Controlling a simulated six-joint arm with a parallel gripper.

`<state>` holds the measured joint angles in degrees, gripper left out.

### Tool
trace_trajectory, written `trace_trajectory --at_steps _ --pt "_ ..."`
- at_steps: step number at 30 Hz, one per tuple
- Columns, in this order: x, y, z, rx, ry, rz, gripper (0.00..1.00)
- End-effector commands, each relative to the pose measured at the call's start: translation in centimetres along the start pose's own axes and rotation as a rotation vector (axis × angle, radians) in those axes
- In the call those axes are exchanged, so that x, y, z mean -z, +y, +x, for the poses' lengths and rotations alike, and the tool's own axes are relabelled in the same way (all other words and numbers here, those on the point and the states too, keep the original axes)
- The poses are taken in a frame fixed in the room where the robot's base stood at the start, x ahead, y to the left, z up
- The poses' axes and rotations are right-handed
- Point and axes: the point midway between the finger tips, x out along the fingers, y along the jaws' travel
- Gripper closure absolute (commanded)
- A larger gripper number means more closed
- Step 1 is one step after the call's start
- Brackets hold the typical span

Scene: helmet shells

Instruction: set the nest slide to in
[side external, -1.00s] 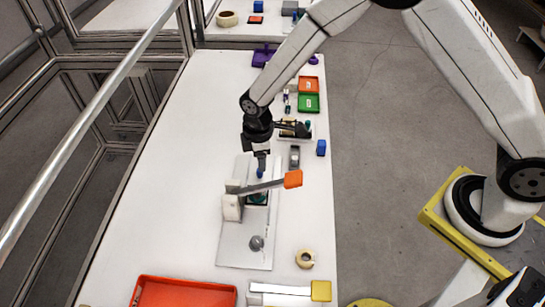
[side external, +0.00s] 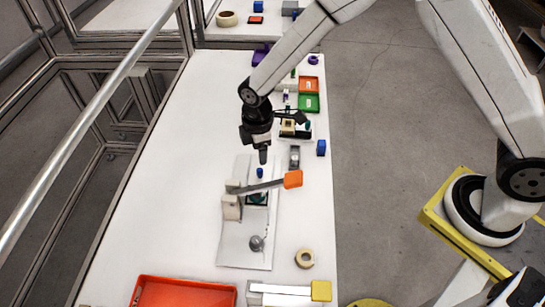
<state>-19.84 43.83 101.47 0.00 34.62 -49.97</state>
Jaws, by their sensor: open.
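The fixture is a pale plate (side external: 236,252) with a white upright block (side external: 231,207) and a grey lever ending in an orange handle (side external: 293,179). Under the lever sits a dark green nest (side external: 258,199), partly covered by it; this looks like the nest slide. A small blue knob (side external: 260,173) stands just behind the lever. A grey ball knob (side external: 257,243) is at the plate's front. My gripper (side external: 263,158) points down above and behind the blue knob, apart from it in the picture. It is open and holds nothing. The slide's exact position is hard to tell.
A tape roll (side external: 305,258), a red tray (side external: 185,292) and a yellow-ended white bar (side external: 321,291) lie in front. A blue block (side external: 321,148) and orange (side external: 309,85) and green (side external: 309,103) trays are behind on the right. The table's left side is clear.

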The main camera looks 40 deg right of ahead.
Motion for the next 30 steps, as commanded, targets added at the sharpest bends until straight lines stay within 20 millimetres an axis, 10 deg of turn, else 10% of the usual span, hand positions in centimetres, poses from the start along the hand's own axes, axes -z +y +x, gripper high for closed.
trace_trajectory --at_steps 30 --pt "0.21 -0.06 0.07 0.001 0.000 -1.133 0.39"
